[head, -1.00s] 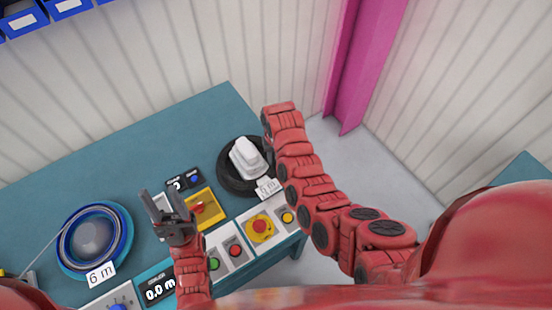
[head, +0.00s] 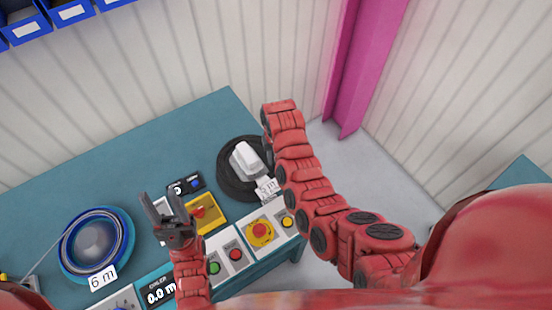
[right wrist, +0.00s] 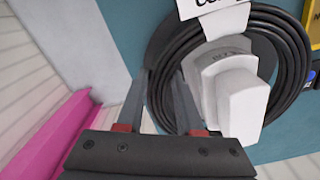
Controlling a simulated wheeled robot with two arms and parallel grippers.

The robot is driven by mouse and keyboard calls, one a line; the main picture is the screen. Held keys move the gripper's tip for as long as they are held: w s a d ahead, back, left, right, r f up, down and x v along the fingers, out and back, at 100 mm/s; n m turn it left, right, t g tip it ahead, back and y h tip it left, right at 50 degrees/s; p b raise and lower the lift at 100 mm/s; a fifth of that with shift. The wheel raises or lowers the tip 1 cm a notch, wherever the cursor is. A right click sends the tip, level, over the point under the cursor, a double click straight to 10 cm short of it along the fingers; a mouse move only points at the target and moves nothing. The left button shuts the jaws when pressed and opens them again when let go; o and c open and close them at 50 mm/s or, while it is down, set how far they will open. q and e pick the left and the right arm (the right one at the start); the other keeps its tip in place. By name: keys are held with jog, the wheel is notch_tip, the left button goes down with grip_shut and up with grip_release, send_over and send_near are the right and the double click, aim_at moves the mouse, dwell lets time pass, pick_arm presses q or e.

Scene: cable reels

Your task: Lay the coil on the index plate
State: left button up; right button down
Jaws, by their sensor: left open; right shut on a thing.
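The coil (head: 228,178) is a black ring of cable with a white paper tag, at the right end of the teal bench. It also shows in the right wrist view (right wrist: 292,85), where it encircles a white stepped block (right wrist: 240,102). A dark round plate beneath it looks like the index plate; the coil mostly covers it, and I cannot tell whether they touch. My left gripper (head: 160,205) is open and empty above the bench controls.
A blue reel (head: 124,262) tagged 6 m stands at the left of the bench. A pink column (head: 362,65) stands behind right. The bench's back middle is clear.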

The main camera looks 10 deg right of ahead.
dwell(0.3)
jog(key=shift+r+p, duration=0.75)
jog(key=shift+r, duration=1.55)
jog(key=shift+r, duration=0.15)
jog(key=shift+w+r+p, duration=0.1)
jog(key=shift+r+p, duration=0.25)
jog(key=shift+r, duration=0.75)
notch_tip(320, 180, up, 4)
jog(key=p, duration=0.4)
jog(key=shift+r, duration=0.25)
notch_tip(320, 180, up, 10)
jog(key=p, duration=0.1)
